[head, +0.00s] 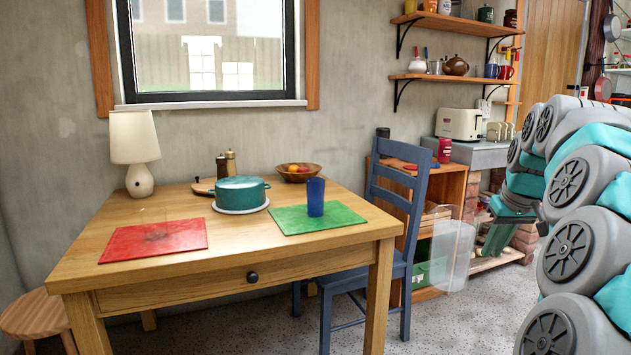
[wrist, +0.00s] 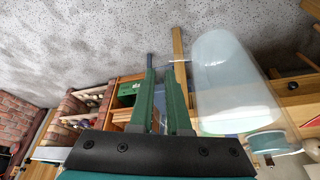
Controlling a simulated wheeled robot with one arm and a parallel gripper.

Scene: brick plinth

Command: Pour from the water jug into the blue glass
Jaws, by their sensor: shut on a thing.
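The blue glass (head: 316,197) stands upright on the green mat at the right part of the table. The clear water jug (head: 453,256) is in the air to the right of the table and the blue chair, lower than the tabletop in the picture. It also shows in the wrist view (wrist: 228,85), to the right of the fingers. My gripper (head: 487,243) is shut on the jug, apparently at its handle, which is hard to make out between the fingertips (wrist: 165,72). The jug looks near upright in the head view. Its water level is unclear.
The wooden table (head: 170,279) bears a red mat (head: 154,240), a green mat (head: 289,220), a teal pot (head: 240,190), a fruit bowl (head: 297,173) and a lamp (head: 134,145). A blue chair (head: 409,205) stands between the table and my gripper. A shelf unit (head: 457,190) is behind.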

